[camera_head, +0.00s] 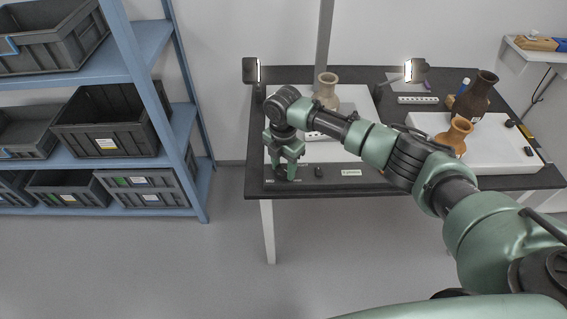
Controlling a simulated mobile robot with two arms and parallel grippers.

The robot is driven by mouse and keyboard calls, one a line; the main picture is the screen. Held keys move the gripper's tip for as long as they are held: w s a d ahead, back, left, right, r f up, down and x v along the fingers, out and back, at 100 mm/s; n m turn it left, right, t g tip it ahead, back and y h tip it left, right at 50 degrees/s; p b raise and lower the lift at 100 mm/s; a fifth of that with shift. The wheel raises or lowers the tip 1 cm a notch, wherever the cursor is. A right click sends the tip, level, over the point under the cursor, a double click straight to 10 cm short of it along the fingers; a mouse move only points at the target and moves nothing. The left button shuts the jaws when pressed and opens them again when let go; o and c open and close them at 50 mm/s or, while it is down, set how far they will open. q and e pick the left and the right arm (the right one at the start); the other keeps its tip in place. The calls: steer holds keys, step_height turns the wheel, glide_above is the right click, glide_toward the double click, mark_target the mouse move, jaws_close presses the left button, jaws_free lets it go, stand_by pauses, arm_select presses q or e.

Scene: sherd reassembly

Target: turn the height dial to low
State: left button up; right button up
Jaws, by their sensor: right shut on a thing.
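My right gripper (284,168) reaches down at the front left of the black table. It is shut on the height dial (281,175), a dark knob on the strip along the table's front edge. The fingers hide most of the dial, so its setting cannot be read. A smaller dark knob (318,171) sits on the same strip to the right, beside a pale label (351,173). My left gripper is not in view.
A beige vase (327,86) stands behind my arm. A dark brown jug (476,98) and an orange-brown vase (456,134) stand at the right, near a white board (499,147). Two lamps stand at the back. A blue shelf (134,57) with grey crates is at the left.

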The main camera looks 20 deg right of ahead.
steer(key=m+p, duration=0.4)
steer(key=m, duration=0.1)
steer(key=shift+r+m, duration=0.2)
steer(key=shift+m, duration=0.1)
steer(key=m+p, duration=0.3)
steer(key=m, duration=0.3)
steer(key=shift+p, duration=0.3)
steer(key=m+p, duration=0.2)
steer(key=m, duration=0.4)
steer(key=shift+m+p, duration=0.3)
steer(key=shift+p, duration=0.1)
steer(key=m+p, duration=0.2)
steer(key=m, duration=0.4)
steer(key=shift+f, duration=0.1)
steer(key=m, duration=0.4)
steer(key=shift+m+p, duration=0.35)
steer(key=shift+m, duration=0.05)
steer(key=m, duration=0.5)
steer(key=shift+p, duration=0.3)
steer(key=m, duration=1.1)
steer(key=shift+w, duration=0.1)
